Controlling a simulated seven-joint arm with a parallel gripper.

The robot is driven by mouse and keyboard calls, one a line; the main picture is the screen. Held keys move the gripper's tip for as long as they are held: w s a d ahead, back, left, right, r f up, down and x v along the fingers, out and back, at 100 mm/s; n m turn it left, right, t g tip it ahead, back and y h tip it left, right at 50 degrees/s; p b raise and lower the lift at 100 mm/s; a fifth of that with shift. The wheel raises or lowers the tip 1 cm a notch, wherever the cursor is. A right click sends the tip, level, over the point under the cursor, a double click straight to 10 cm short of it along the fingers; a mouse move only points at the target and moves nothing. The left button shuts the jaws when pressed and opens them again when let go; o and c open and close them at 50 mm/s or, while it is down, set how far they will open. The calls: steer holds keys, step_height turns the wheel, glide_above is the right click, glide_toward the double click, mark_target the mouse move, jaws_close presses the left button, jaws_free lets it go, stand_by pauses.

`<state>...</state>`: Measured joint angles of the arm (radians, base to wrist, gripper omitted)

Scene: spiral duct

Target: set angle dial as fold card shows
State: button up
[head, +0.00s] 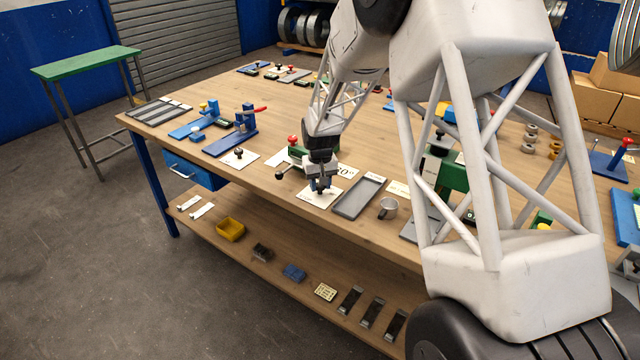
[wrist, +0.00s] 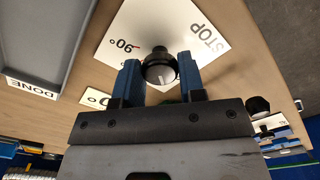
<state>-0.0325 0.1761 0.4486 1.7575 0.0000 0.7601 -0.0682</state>
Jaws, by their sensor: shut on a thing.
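The angle dial is a round black knob with a pale marked face (wrist: 160,72), on a white plate (wrist: 120,42) printed "STOP" and "90°" with a red mark beside the number. My gripper (wrist: 160,80) has its two blue fingers on either side of the knob, shut on it. In the head view my gripper (head: 320,188) is over the white plate (head: 318,198) near the table's front edge and hides the knob. A white card (head: 345,171) behind the plate shows "0°" at its visible end; it also shows partly in the wrist view (wrist: 96,99), its rest hidden.
A grey tray (head: 358,198) is just right of the plate, with a "DONE" label (wrist: 32,88) beside it. A green machine with a red knob (head: 293,142) is behind left. Another plate with a black knob (head: 239,155) lies left.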

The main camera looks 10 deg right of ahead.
steer(key=shift+n, duration=1.6)
steer(key=o, duration=0.9)
steer(key=shift+r, duration=0.1)
steer(key=shift+r, duration=3.85)
